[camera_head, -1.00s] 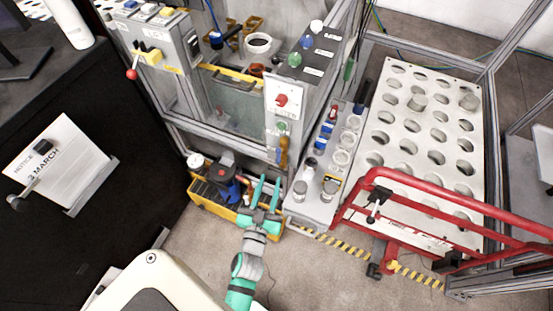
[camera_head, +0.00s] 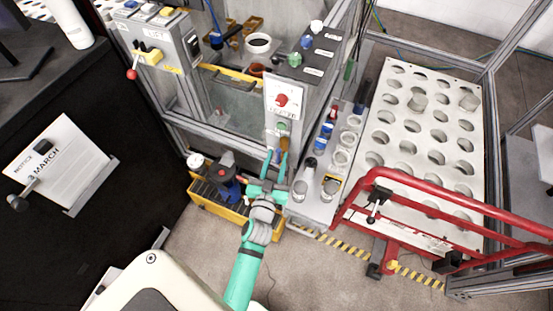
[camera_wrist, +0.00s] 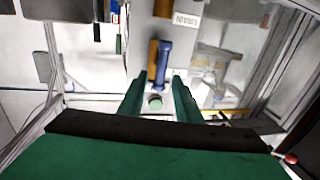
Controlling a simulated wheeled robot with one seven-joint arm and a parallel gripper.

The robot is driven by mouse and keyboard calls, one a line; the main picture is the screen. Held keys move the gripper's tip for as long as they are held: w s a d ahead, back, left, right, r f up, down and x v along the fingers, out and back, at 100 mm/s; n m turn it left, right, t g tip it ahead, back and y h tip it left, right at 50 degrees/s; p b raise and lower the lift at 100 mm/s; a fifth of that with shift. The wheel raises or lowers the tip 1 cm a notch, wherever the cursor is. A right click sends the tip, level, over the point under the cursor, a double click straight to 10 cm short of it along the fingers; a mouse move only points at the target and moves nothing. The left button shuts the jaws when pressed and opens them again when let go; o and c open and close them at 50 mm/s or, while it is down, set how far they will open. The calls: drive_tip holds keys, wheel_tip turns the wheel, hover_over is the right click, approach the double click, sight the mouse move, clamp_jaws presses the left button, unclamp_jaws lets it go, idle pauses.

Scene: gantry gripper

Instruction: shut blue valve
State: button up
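The blue valve (camera_wrist: 163,62) shows in the wrist view as a long blue handle beside an orange handle (camera_wrist: 153,58). It stands ahead of my fingertips, roughly between their lines and a little nearer the right one. A round pale green end (camera_wrist: 155,101) shows between the fingers. My gripper (camera_wrist: 158,82) is open and empty, its two green fingers spread apart. In the head view my gripper (camera_head: 276,158) is raised at the lower front of the control panel, and its fingers partly cover the handles there. I cannot tell whether a finger touches a handle.
The panel (camera_head: 284,97) with a red knob stands above my gripper. A yellow toolbox (camera_head: 214,205) lies on the floor to the left. A grey rack (camera_head: 325,165) with jars stands to the right, with a red rail (camera_head: 420,197) beyond it.

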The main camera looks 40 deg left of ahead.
drive_tip(key=shift+c, duration=0.3)
clamp_jaws()
drive_tip(key=m, duration=0.4)
drive_tip(key=d+m+t, duration=0.1)
drive_tip(key=m, duration=0.1)
drive_tip(key=shift+w+f+m, duration=0.1)
drive_tip(key=shift+f+m, duration=0.25)
drive_tip(key=shift+m, duration=0.05)
drive_tip(key=m+h, duration=0.1)
drive_tip(key=m, duration=0.3)
drive_tip(key=f+m+t+h, duration=0.1)
drive_tip(key=m, duration=0.4)
drive_tip(key=f+m+t+h, duration=0.1)
drive_tip(key=m, duration=0.3)
drive_tip(key=shift+d+m, duration=0.25)
drive_tip(key=shift+m, duration=0.05)
